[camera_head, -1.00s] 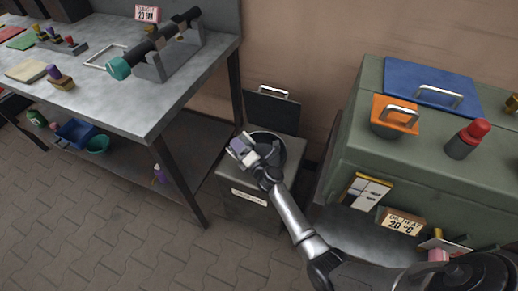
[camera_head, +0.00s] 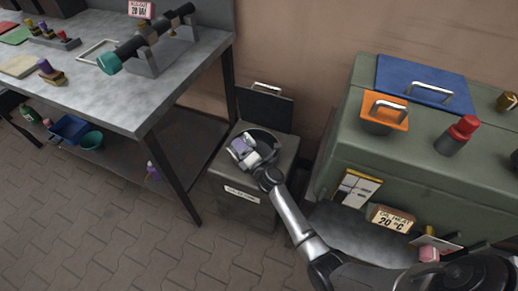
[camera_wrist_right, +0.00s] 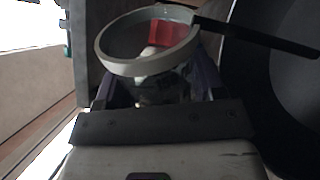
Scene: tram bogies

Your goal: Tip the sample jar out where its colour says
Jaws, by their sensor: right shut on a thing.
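My right gripper (camera_head: 240,148) is over the round black opening (camera_head: 266,138) of a grey bin (camera_head: 245,205) with a pale label on its front. In the right wrist view the gripper (camera_wrist_right: 155,92) is shut on the sample jar (camera_wrist_right: 150,66), a clear vessel with a pale grey round rim. Something red (camera_wrist_right: 170,33) and a small white patch show within the rim; I cannot tell whether they are inside the jar. In the head view the jar is hard to make out at the fingers. My left gripper is not in view.
The bin's dark lid (camera_head: 265,105) stands open behind it. A metal workbench (camera_head: 120,85) stands to the left, a green cabinet (camera_head: 345,135) to the right. The cabinet carries an orange-lidded hatch (camera_head: 384,112), a blue lid (camera_head: 420,83) and a red-capped cylinder (camera_head: 458,135). Paving in front is clear.

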